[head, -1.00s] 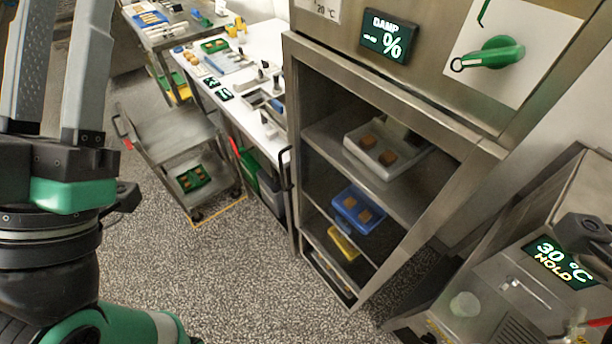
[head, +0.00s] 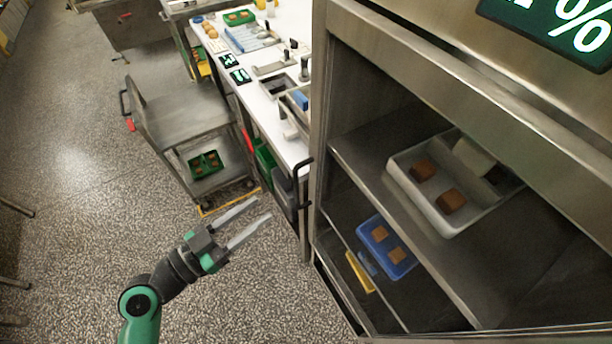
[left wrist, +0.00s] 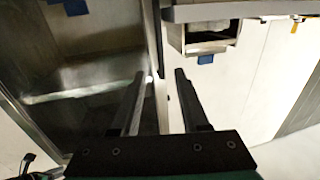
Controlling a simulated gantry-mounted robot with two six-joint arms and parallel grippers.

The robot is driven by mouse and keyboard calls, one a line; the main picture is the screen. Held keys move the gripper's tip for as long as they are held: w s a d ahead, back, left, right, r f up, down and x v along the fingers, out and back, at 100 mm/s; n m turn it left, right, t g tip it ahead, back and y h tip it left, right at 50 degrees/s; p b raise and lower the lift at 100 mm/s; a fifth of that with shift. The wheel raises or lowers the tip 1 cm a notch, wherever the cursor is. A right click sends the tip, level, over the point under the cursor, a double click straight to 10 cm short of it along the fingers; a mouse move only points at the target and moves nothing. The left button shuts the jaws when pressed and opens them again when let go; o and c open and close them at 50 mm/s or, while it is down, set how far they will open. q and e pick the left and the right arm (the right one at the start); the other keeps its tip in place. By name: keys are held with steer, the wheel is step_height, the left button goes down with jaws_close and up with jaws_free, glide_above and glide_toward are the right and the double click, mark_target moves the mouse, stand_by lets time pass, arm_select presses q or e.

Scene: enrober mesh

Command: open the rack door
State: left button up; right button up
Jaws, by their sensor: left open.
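The steel rack (head: 322,110) fills the right of the head view. Its shelves show through the framed front; I cannot tell whether a clear pane covers them. A black bar handle (head: 303,185) stands upright on the left edge of that front. My left gripper (head: 263,207) is open and empty, left of the handle and apart from it, with its fingers pointing toward the rack. In the left wrist view, the open fingers (left wrist: 160,73) show near a dark framed front with a steel edge; the handle is not clear there. My right gripper is not in view.
Inside the rack are a white tray (head: 398,175) and a blue tray (head: 376,225) with brown pieces, and a yellow item (head: 359,271). A white worktop (head: 284,140) adjoins the rack on the left, with a steel cart (head: 185,115) beside it. The speckled floor is clear at lower left.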

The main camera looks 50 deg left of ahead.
mark_target(297, 182)
arm_select(q)
steer(key=w, duration=1.1)
steer(key=shift+w+d, duration=0.15)
steer(key=shift+w, duration=0.05)
jaws_close()
stand_by(0.9)
